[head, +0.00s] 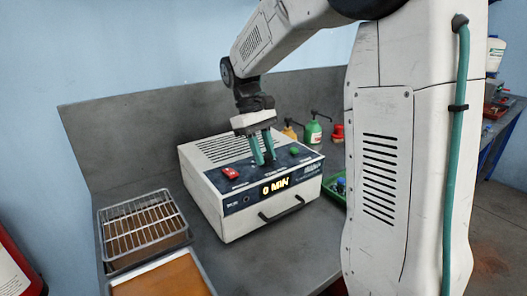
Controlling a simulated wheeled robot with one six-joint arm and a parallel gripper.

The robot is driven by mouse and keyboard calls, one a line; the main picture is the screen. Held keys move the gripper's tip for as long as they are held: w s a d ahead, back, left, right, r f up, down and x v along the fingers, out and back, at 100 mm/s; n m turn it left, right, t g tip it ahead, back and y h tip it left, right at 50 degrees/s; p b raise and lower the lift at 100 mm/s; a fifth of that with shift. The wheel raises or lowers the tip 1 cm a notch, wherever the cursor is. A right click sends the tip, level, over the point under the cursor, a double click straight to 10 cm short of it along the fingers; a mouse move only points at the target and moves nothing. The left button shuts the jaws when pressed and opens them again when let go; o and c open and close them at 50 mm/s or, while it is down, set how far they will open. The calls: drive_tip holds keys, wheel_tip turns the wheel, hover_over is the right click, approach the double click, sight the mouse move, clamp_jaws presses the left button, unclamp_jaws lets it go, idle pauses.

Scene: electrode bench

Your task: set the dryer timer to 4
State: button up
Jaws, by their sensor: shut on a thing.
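The dryer (212,200) is a white box with a dark sloped control panel, standing on the grey bench. Its display (275,187) reads "0 MIN" in yellow. A red switch (231,173) is on the left of the panel and a green button (294,150) on the right. My gripper (264,162) points down at the middle of the panel, between the red switch and the green button. Its teal fingers are shut on a control there, likely the timer knob. The fingers hide that control, so its marks cannot be read.
A wire rack on a tray (143,222) and a second tray with a brown surface (165,279) lie left of the dryer. A green bottle (313,133), a red item (338,133) and a green bin (334,194) are behind and right. A handle (282,209) juts from the dryer's front.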

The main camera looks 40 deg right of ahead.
drive_tip(key=shift+d+r+m+y, duration=0.1)
drive_tip(key=shift+m+y, duration=0.3)
drive_tip(key=shift+m, duration=0.7)
drive_tip(key=shift+d+m+y, duration=0.1)
drive_tip(key=shift+m+y, duration=0.3)
drive_tip(key=shift+m, duration=0.7)
drive_tip(key=o, duration=1)
drive_tip(key=v, duration=0.7)
drive_tip(key=shift+w+d+r, duration=0.1)
drive_tip(key=shift+w+r, duration=0.05)
drive_tip(key=shift+r, duration=0.2)
